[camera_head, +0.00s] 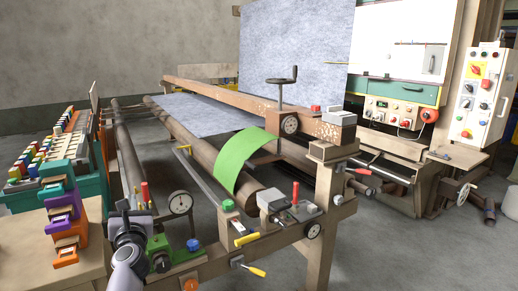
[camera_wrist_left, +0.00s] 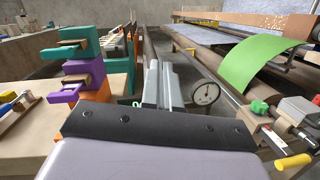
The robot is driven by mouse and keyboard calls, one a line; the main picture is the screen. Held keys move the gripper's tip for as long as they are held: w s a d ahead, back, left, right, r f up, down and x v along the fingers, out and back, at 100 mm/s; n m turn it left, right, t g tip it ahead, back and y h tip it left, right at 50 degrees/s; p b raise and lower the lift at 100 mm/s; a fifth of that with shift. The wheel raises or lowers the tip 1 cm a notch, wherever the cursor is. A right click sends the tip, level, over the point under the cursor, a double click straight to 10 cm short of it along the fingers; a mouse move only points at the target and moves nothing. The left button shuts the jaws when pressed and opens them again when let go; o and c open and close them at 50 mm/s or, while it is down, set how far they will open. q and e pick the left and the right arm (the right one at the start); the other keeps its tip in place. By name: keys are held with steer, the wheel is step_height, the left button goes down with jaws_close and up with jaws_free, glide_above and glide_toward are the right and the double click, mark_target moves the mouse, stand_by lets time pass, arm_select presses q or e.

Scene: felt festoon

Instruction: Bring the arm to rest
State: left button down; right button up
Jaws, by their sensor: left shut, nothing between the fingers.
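My left arm (camera_head: 128,258) comes in from the bottom left. Its gripper (camera_head: 126,207) points away from me, beside the front end of the machine frame and to the right of the purple and orange clamps. In the left wrist view its two grey fingers (camera_wrist_left: 160,82) are together, with nothing between them. Its fingertips seem clear of the frame, though the exact gap is hard to tell. My right gripper is in neither view.
Stacked teal, purple and orange clamps (camera_head: 62,215) stand on a bench at the left. A round dial gauge (camera_head: 180,203) and a green felt strip (camera_head: 240,160) are on the machine to the right. Long rollers (camera_head: 126,150) run back. Grey floor shows between the machines.

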arm_select(q)
steer(key=s+a+r+m+y, duration=0.1)
steer(key=s+a+r+y, duration=0.15)
steer(key=a, duration=1.25)
steer(key=s+a+r+m+y, duration=0.15)
steer(key=s+a+r, duration=0.25)
steer(key=a+r, duration=0.4)
steer(key=s+a+r+m+y, duration=0.1)
steer(key=s+a+r+y, duration=0.35)
steer(key=a, duration=0.65)
steer(key=s+d+f+m+h, duration=0.3)
steer(key=d+f+m+h, duration=1.3)
steer(key=d+f+m, duration=0.8)
steer(key=s+d+f+m+g+h, duration=0.1)
steer(key=s+d+f+m+g, duration=0.4)
steer(key=s+f+m, duration=0.6)
steer(key=s+d+f+m+g+h, duration=0.25)
steer(key=s+d+f+m, duration=0.55)
steer(key=s, duration=0.5)
steer(key=d+f+n, duration=0.1)
steer(key=d+n, duration=0.4)
steer(key=d, duration=0.4)
steer(key=shift+s+y, duration=0.15)
steer(key=shift+y, duration=0.25)
steer(key=shift+f+n, duration=0.1)
steer(key=shift+n, duration=0.15)
